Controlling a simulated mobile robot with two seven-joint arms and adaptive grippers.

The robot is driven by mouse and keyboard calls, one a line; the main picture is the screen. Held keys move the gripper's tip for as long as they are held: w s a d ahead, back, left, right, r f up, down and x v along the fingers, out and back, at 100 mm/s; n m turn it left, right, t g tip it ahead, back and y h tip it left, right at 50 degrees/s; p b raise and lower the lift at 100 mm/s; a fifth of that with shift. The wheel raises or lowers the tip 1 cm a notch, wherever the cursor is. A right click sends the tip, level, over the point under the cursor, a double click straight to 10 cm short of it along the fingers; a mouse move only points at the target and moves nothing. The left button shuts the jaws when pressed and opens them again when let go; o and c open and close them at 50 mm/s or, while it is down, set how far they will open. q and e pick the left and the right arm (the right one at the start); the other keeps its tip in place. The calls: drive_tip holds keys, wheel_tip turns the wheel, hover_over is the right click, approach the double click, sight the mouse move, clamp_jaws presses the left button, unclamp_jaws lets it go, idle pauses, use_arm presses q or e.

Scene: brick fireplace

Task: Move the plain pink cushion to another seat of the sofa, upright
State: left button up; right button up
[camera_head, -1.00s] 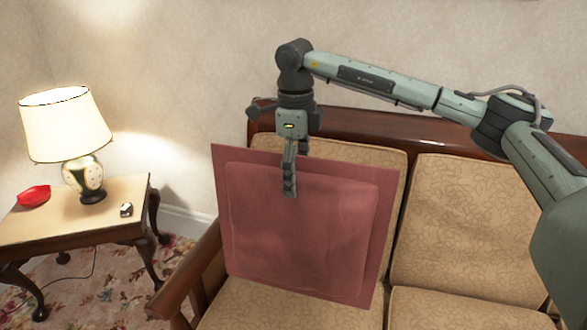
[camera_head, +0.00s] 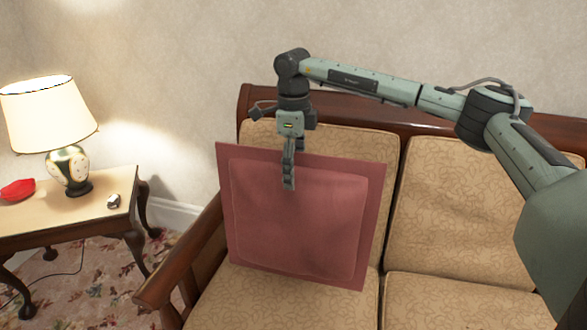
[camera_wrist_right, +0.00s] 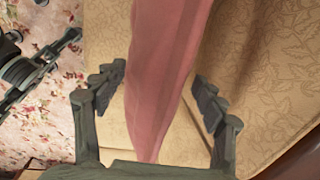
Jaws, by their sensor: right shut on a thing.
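The plain pink cushion (camera_head: 300,225) is upright and slightly tilted in the head view, in front of the left seat's backrest of the sofa (camera_head: 455,205). My right gripper (camera_head: 289,180) is shut on its top edge from above. In the right wrist view the cushion (camera_wrist_right: 160,75) runs edge-on between the two fingers of the gripper (camera_wrist_right: 163,90), and a gap shows beside it there. Whether the cushion's lower edge touches the seat is hard to tell.
A side table (camera_head: 100,215) stands left of the sofa with a lit lamp (camera_head: 68,160), a red object (camera_head: 17,190) and a small dark-and-white item (camera_head: 114,201). The sofa's wooden armrest (camera_head: 190,255) is close to the cushion's left. The sofa seat to the right is clear.

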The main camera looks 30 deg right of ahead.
drive_tip(key=shift+w+d+f, duration=0.15)
drive_tip(key=shift+d+f, duration=0.05)
drive_tip(key=shift+f, duration=0.45)
use_arm(q)
drive_tip(key=shift+f, duration=0.2)
use_arm(e)
drive_tip(key=shift+w+d+f+g+y, duration=0.2)
drive_tip(key=shift+w+d+g+y, duration=0.1)
drive_tip(key=shift+w+d, duration=0.45)
use_arm(q)
drive_tip(key=shift+r+p, duration=0.45)
drive_tip(key=shift+p, duration=0.25)
use_arm(e)
drive_tip(key=shift+w+d+f, duration=0.2)
drive_tip(key=shift+w+d, duration=0.6)
drive_tip(key=shift+d, duration=0.2)
drive_tip(key=shift+w+d+f, duration=0.2)
drive_tip(key=shift+w+d, duration=0.55)
drive_tip(key=shift+d, duration=0.2)
